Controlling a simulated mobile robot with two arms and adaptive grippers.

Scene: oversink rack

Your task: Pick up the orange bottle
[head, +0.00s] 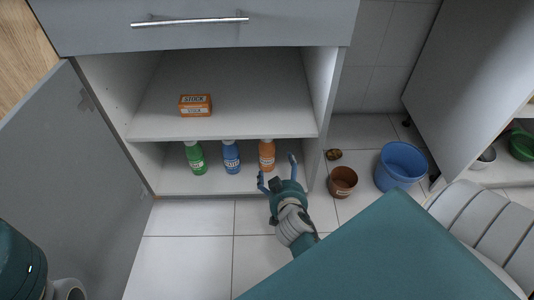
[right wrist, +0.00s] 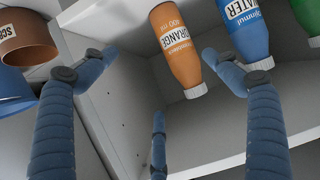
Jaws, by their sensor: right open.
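The orange bottle (head: 266,156) stands upright on the cabinet's lower shelf, rightmost of three bottles. It also shows in the right wrist view (right wrist: 174,48), where the picture is turned over and its label reads ORANGE. My right gripper (head: 277,168) is open and empty in front of the lower shelf, close to the orange bottle. In the right wrist view its fingers (right wrist: 158,72) are spread, with the bottle beyond and between them. I see no contact between them. My left gripper is not in view.
A blue water bottle (head: 231,157) and a green bottle (head: 195,158) stand left of it. An orange stock box (head: 195,105) sits on the upper shelf (head: 250,110). The cabinet's side wall (head: 318,125) is close on the right. A brown pot (head: 342,182) and blue bucket (head: 400,168) stand outside.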

